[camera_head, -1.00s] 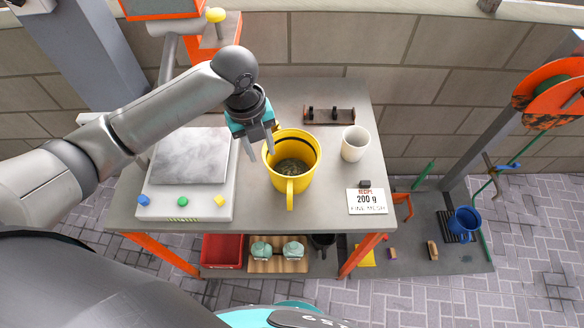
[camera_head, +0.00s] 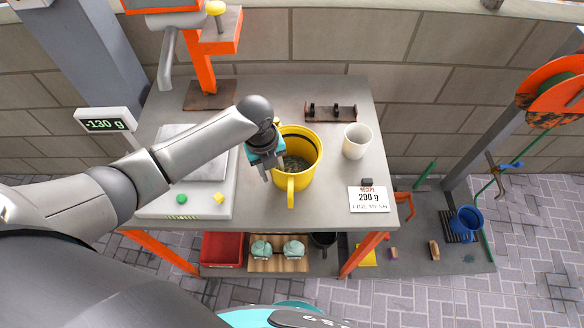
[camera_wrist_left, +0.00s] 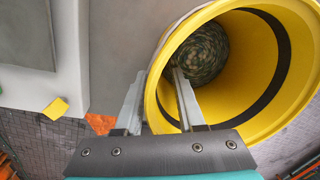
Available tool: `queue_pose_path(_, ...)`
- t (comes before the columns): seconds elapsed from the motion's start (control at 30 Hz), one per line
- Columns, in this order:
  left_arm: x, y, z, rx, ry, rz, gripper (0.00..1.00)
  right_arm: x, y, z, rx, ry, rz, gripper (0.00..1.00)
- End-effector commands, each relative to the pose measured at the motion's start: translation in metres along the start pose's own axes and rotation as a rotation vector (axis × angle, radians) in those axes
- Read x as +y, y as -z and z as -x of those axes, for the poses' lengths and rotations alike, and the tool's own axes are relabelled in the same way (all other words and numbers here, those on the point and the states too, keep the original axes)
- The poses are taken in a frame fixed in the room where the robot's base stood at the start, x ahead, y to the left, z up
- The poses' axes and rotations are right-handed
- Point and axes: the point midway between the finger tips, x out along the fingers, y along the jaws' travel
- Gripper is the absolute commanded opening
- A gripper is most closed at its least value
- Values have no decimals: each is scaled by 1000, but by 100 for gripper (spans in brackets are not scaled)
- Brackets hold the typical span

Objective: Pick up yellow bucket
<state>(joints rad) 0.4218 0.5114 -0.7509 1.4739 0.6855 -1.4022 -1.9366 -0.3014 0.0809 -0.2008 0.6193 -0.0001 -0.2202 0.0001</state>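The yellow bucket (camera_head: 309,172) stands upright on the grey table, its handle toward the front and dark grainy material inside. In the left wrist view the bucket (camera_wrist_left: 285,120) fills the right side. My left gripper (camera_head: 268,171) is at the bucket's left rim, pointing down. In the left wrist view the left gripper (camera_wrist_left: 159,78) is open. One finger is outside the bucket wall and the other is inside the opening, with the rim between them. I cannot tell whether either finger touches the wall. My right gripper is not in view.
A scale (camera_head: 222,208) with buttons lies left of the bucket; its display (camera_head: 106,122) reads -130 g. A white cup (camera_head: 356,141), a recipe card (camera_head: 368,200) and a dark rack (camera_head: 330,113) are on the table. The table front right of the bucket handle is clear.

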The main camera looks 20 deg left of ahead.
Motion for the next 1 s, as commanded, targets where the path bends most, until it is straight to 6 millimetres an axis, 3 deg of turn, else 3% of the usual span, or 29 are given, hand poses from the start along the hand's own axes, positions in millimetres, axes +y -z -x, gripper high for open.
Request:
queue_pose_path(0.2,0,0,0,0,0,0,37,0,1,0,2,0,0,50)
queue_pose_path(0.53,0,0,0,0,0,0,0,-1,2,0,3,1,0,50)
queue_pose_path(1.0,0,0,0,0,-1,0,0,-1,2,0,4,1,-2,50)
